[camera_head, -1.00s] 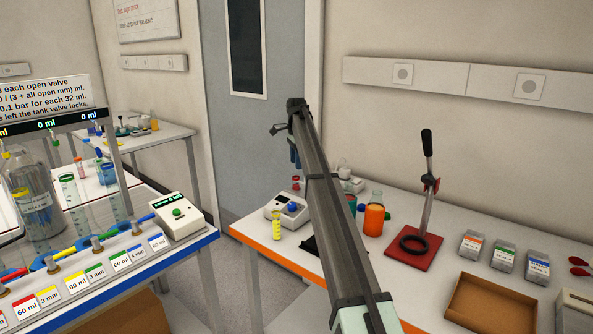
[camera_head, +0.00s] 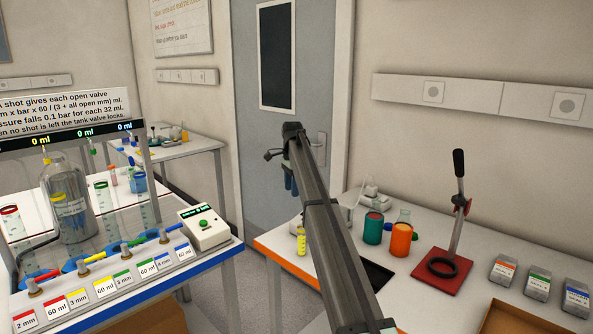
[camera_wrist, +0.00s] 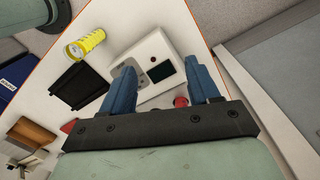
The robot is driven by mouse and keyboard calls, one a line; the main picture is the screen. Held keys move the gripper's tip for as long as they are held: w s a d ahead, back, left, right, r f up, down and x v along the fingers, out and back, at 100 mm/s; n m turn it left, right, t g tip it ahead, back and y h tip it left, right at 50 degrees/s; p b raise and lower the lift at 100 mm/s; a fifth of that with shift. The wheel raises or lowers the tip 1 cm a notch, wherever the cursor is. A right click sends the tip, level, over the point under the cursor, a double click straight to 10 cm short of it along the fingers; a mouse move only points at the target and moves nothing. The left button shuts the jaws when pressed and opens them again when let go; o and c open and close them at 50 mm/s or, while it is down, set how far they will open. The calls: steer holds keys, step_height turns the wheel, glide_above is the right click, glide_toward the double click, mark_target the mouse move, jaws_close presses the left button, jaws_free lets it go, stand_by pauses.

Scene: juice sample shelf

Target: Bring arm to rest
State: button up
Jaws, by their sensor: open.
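My gripper (camera_wrist: 160,90) shows in the wrist view with its two blue fingers apart and nothing between them. Below it is the white table with the orange edge, where a white device (camera_wrist: 150,62) with a dark screen lies beyond the fingertips. In the head view my arm reaches up and away over that table, and my gripper (camera_head: 290,182) shows as small blue fingers pointing down in front of the grey door. It is apart from the things on the table.
A yellow cylinder (camera_head: 301,241), a teal cup (camera_head: 373,228), an orange cup (camera_head: 401,239) and a red-based press (camera_head: 442,270) stand on the orange-edged table (camera_head: 283,263). A blue-edged bench (camera_head: 225,253) with valves and a glass tank (camera_head: 70,208) is on the left. A floor gap separates them.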

steer(key=s+a+f+n+g, duration=0.1)
steer(key=s+a+f+n, duration=0.2)
steer(key=s+a+f, duration=1.25)
steer(key=s+a+f+n+g, duration=0.1)
steer(key=s+f+n, duration=0.2)
steer(key=s+f, duration=1.3)
steer(key=s+d+f+n+g, duration=0.1)
steer(key=s+d+f+n, duration=0.1)
steer(key=s+d+f, duration=0.75)
steer(key=s+d+f+n+g, duration=0.1)
steer(key=s+d+f, duration=0.5)
steer(key=d+f, duration=0.65)
steer(key=s+d+f+n, duration=0.1)
steer(key=s+d+f, duration=0.3)
steer(key=s, duration=0.6)
steer(key=s+d+f+n+g, duration=0.1)
steer(key=s+d+f, duration=0.3)
steer(key=s, duration=0.7)
steer(key=s+d+f+n+g, duration=0.1)
steer(key=s+d+f, duration=0.3)
steer(key=s, duration=0.6)
steer(key=shift+s+f+n, duration=0.15)
steer(key=shift+f+n, duration=0.2)
steer(key=shift+n, duration=0.55)
